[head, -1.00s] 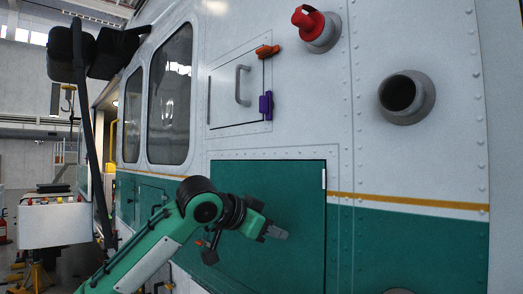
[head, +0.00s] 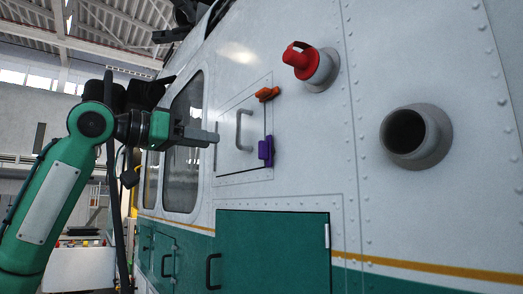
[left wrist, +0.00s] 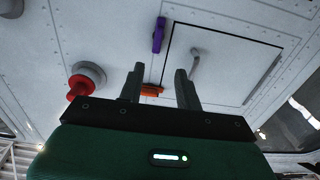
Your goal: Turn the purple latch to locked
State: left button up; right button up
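The purple latch (head: 265,151) stands upright at the right edge of a small white hatch panel (head: 228,158) on the helicopter's side. It also shows in the left wrist view (left wrist: 158,35), beside the hatch outline. My left gripper (head: 213,137) is to the left of the latch in the head view, level with the hatch handle and apart from the latch. In the left wrist view its two fingers (left wrist: 160,86) are spread with nothing held between them. My right gripper is in neither view.
An orange latch (head: 267,94) sits above the purple one on the same hatch edge. A grey handle (head: 239,130) stands out from the hatch. A red-capped port (head: 309,64) and an open grey pipe (head: 415,135) stick out at right. A green door (head: 270,250) lies below.

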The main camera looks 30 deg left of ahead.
pick_arm(q)
jog(key=p, duration=0.3)
send_near(259, 147)
jog(key=w, duration=0.3)
jog(key=p+x, duration=0.2)
jog(key=x, duration=0.4)
jog(key=shift+d, duration=0.4)
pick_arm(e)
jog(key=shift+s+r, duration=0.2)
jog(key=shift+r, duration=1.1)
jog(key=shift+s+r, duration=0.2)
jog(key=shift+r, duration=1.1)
pick_arm(q)
jog(key=shift+s+f, duration=0.1)
grip_shut()
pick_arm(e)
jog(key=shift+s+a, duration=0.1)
